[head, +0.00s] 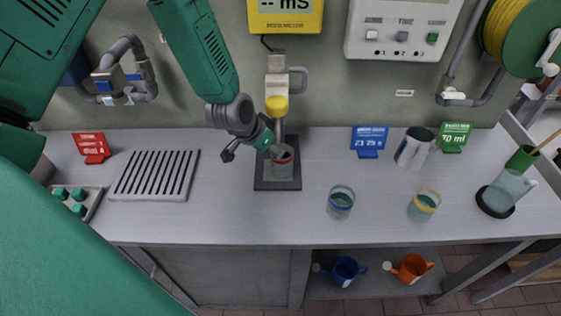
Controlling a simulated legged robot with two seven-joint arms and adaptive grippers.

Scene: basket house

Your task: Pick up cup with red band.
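The cup with the red band (283,170) is clear glass and stands upright on a dark square stand at the back middle of the worktop. My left gripper (277,151) reaches down from the upper left, its tip overlapping the cup's rim and upper left side. I cannot tell whether it touches the cup, reaches inside it or only passes in front. The fingers are small and partly hidden, so their opening is unclear. My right gripper is out of view.
A blue-banded cup (340,204) and a yellow-banded cup (424,205) stand to the right. A yellow-capped fixture (277,104) rises right behind the stand (277,185). A grey pitcher (411,151) is at the back right. The worktop left of the stand has a slotted grate (154,175).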

